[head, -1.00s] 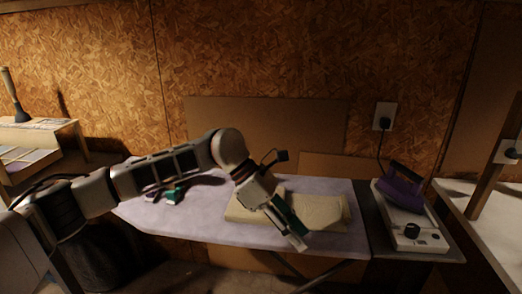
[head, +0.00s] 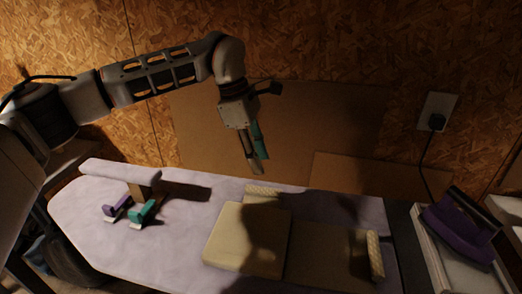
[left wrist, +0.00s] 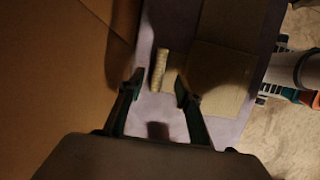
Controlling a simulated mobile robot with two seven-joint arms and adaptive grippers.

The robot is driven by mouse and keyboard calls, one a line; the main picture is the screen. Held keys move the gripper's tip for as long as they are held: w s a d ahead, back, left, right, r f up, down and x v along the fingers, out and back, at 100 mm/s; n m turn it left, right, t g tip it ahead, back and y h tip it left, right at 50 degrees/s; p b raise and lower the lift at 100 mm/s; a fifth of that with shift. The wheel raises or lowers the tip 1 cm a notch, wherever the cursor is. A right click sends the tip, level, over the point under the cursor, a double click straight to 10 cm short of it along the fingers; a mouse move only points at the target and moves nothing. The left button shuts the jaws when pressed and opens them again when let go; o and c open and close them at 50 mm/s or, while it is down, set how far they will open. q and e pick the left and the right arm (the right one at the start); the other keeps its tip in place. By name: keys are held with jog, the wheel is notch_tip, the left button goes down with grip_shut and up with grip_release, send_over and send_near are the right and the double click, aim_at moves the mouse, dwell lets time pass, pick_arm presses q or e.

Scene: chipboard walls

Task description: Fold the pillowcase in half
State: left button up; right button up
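The beige pillowcase (head: 248,238) lies on the lilac ironing board (head: 175,250). Its left panel looks lighter and thicker, and its right part (head: 320,265) is in shadow. Patterned strips show at its back edge (head: 263,190) and right end (head: 375,255). My left gripper (head: 258,165) points down above the back of the board, apart from the cloth. In the left wrist view its fingers (left wrist: 158,86) are spread with nothing between them; a patterned strip (left wrist: 159,68) and part of the pillowcase (left wrist: 217,78) lie below.
A purple iron (head: 460,225) rests on a stand at the right, its cord running to a wall socket (head: 437,112). Small purple (head: 117,207) and green (head: 143,212) items and a wooden block (head: 140,190) sit on the board's left. A chipboard wall stands behind.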

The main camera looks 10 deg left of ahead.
aim_at(270, 189)
pick_arm(q)
jog(key=shift+b+x, duration=0.55)
jog(key=shift+x, duration=0.6)
jog(key=b+x, duration=0.2)
jog(key=x, duration=0.1)
jog(key=shift+s+f, duration=0.1)
jog(key=shift+f, duration=0.25)
jog(key=shift+d+f, duration=0.25)
jog(key=shift+f, duration=0.35)
jog(key=shift+x, duration=1.2)
pick_arm(e)
jog(key=shift+s+d+f, duration=0.1)
jog(key=shift+d+f, duration=0.1)
jog(key=shift+f, duration=0.55)
jog(key=shift+s+d+f, duration=0.1)
jog(key=shift+d+f, duration=0.05)
jog(key=shift+f, duration=0.55)
jog(key=shift+w+r, duration=0.1)
jog(key=shift+r, duration=0.1)
jog(key=shift+w+r, duration=0.1)
jog(key=shift+r, duration=0.15)
